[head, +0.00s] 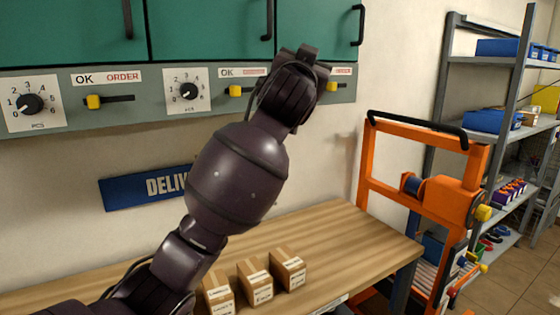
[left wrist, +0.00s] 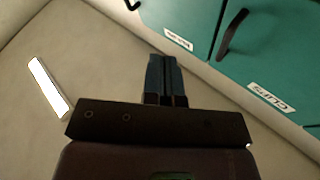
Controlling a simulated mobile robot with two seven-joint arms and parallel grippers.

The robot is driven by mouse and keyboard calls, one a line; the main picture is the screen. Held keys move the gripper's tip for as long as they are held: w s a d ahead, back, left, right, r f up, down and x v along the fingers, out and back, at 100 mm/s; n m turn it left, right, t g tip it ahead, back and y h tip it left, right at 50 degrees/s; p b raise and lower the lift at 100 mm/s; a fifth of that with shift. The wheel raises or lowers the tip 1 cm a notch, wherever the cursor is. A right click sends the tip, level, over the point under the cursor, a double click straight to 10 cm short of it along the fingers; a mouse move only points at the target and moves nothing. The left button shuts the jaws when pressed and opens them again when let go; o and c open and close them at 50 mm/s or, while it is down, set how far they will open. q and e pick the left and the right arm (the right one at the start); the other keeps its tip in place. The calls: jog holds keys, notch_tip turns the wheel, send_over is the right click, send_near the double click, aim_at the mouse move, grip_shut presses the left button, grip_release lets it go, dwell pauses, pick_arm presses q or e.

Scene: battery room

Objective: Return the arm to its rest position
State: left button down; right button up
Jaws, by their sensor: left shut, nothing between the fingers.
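My left arm rises from the bottom left of the head view across the bench and wall. Its wrist end is in front of the grey dial panel and the lower edge of the teal cabinets (head: 205,30). The fingers cannot be made out in the head view. In the left wrist view my left gripper (left wrist: 167,75) has its two dark fingers together with nothing between them. It points up beside the teal cabinet doors (left wrist: 270,55), apart from them as far as I can see. My right gripper is in neither view.
A wooden bench (head: 345,240) holds several small cardboard boxes (head: 288,268) close to my forearm. A grey panel with dials (head: 188,91) and yellow-tipped levers (head: 95,101) runs behind the arm. An orange frame (head: 365,170) and a shelf rack (head: 440,90) stand at right.

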pick_arm(q)
jog(key=s+a+f+n+g, duration=0.15)
jog(key=a+f, duration=0.45)
jog(key=f, duration=0.6)
jog(key=s+a+f+y, duration=0.1)
jog(key=s+a+f, duration=0.1)
jog(key=a+f, duration=0.8)
jog(key=s+a+f+n+g, duration=0.1)
jog(key=s+a+f, duration=0.15)
jog(key=f, duration=1.25)
jog(key=s+a+f+n+g+y, duration=0.1)
jog(key=s+a+f, duration=0.3)
jog(key=s+f, duration=0.6)
jog(key=s+a+f+n+g+y, duration=0.1)
jog(key=s+a+f+g+y, duration=0.1)
jog(key=s+a+f, duration=0.3)
jog(key=s+a+f+n+g+y, duration=0.2)
jog(key=s+a+f+g, duration=0.2)
jog(key=s+f, duration=1)
jog(key=shift+s+a+f, duration=0.35)
jog(key=shift+a+f, duration=0.3)
jog(key=shift+f, duration=0.2)
